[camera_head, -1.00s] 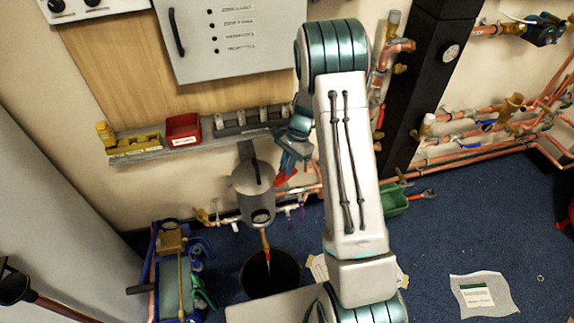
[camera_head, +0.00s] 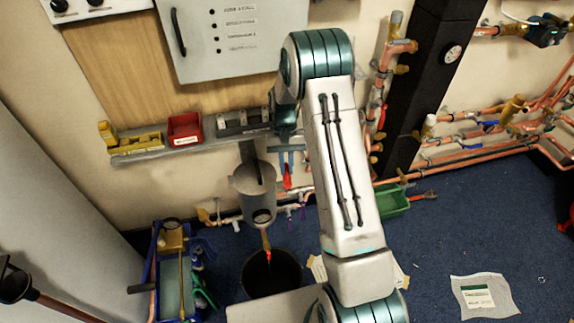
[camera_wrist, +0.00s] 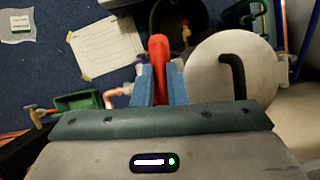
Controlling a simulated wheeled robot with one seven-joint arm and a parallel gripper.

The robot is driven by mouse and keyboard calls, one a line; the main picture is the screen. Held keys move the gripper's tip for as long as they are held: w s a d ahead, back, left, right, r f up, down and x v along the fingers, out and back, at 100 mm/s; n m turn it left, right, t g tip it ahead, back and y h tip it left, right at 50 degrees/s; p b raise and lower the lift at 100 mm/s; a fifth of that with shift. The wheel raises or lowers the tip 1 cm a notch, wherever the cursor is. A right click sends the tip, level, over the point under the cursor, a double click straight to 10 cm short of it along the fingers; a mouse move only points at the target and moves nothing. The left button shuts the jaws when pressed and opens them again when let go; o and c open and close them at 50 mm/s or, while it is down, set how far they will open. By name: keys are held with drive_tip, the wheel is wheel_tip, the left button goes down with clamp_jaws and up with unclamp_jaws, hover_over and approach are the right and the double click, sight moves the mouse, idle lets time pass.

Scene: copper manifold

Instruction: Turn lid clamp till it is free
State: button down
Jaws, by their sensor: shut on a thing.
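A grey cylindrical pot (camera_head: 257,202) with a flat lid (camera_head: 252,177) and a black handle is mounted low on the wall. In the wrist view the round lid (camera_wrist: 215,75) and its bent black handle (camera_wrist: 233,72) lie right of my fingers. My gripper (camera_head: 287,157) is beside the pot, to its right, its blue fingers pointing down. In the wrist view my gripper (camera_wrist: 159,85) is shut on a red handle (camera_wrist: 160,52). The red handle also shows in the head view (camera_head: 287,178). I cannot tell whether it joins the lid or is its clamp.
A black bucket (camera_head: 271,275) stands under the pot's outlet. A wall shelf (camera_head: 165,152) with a red bin (camera_head: 185,128) is above left. Copper pipes and a green tray (camera_head: 393,202) lie to the right. A blue toolbox (camera_head: 155,275) is at lower left.

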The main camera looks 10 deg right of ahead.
drive_tip(key=shift+n+h, duration=0.5)
drive_tip(key=shift+n, duration=0.6)
drive_tip(key=c, duration=1.5)
unclamp_jaws()
drive_tip(key=shift+o, duration=0.2)
drive_tip(key=shift+r, duration=0.1)
drive_tip(key=v, duration=1.3)
drive_tip(key=shift+r, duration=0.35)
drive_tip(key=shift+w, duration=0.1)
